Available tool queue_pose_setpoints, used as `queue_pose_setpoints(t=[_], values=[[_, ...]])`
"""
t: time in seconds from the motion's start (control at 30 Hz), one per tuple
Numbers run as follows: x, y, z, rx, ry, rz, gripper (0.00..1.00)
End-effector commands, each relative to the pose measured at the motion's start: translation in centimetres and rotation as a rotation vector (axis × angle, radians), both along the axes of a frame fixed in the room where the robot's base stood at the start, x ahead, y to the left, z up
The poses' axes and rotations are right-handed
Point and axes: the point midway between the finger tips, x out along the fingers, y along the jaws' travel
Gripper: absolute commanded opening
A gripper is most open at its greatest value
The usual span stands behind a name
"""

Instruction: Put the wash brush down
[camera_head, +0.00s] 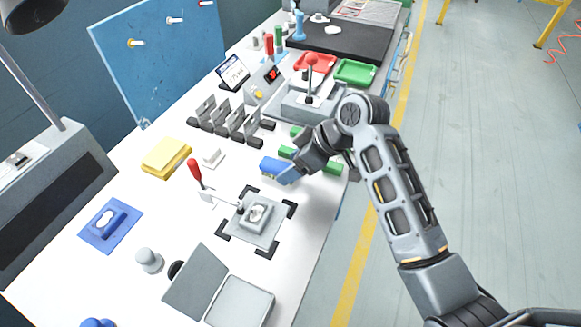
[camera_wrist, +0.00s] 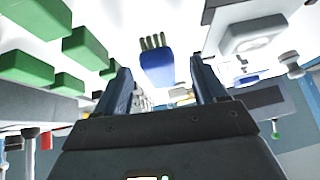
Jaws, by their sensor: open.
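The wash brush (camera_head: 272,165) is blue and lies at the bench's white top, just left of my gripper (camera_head: 287,172) in the head view. In the wrist view the brush (camera_wrist: 157,68) shows its blue body and a row of pale greenish bristles, between and just beyond the two fingers. My gripper (camera_wrist: 160,84) is open, with a gap visible between each finger and the brush. Green blocks (camera_head: 333,168) stand close beside my gripper; they also show at the left of the wrist view (camera_wrist: 85,48). My wrist hides part of them in the head view.
A clamp with a red handle (camera_head: 194,169) and a fixture plate (camera_head: 262,236) holding a grey part stand in front. Grey slotted stands (camera_head: 230,122) and a lever press (camera_head: 300,100) are behind. A yellow pad (camera_head: 163,158) lies left.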

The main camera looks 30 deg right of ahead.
Motion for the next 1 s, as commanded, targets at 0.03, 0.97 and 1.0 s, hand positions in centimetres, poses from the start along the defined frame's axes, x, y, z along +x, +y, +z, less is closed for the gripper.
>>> queue_pose_setpoints(t=[0.03, 0.97, 1.0], values=[[-0.4, -0.5, 0.7, 0.0, -0.004, -0.002, 0.71], [-4.5, -4.2, 8.5, 0.006, -0.002, -0.007, 0.71], [-4.6, -3.9, 8.2, 0.012, -0.004, -0.016, 0.71]])
